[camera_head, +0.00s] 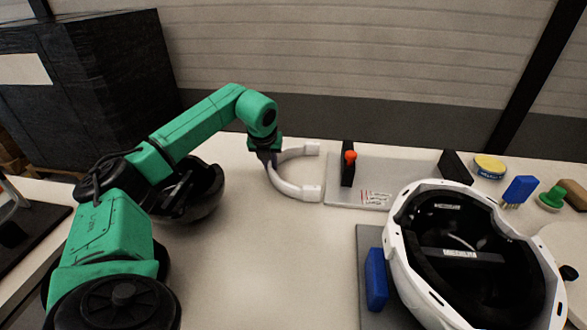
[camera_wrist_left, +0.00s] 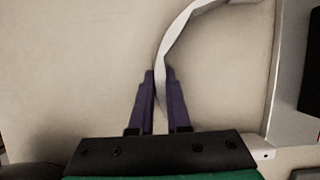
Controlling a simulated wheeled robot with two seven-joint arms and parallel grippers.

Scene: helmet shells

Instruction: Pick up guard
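The guard (camera_head: 284,187) is a white C-shaped band at the middle of the table, with its open side toward the grey plate. My left gripper (camera_head: 268,158) comes down over its curved back. In the left wrist view the guard (camera_wrist_left: 176,42) runs between the two dark purple fingers of my left gripper (camera_wrist_left: 160,74). The fingers are close together, one on each side of the band, and seem shut on it. Whether the guard rests on the table or hangs just above it, I cannot tell. My right gripper is not in view.
A grey plate (camera_head: 400,172) with black uprights and an orange-topped piece stands right of the guard. A white helmet shell (camera_head: 400,252) with a black inside sits front right, by a blue block (camera_head: 376,279). A dark rounded shell (camera_head: 206,200) lies behind my left arm. The front middle table is clear.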

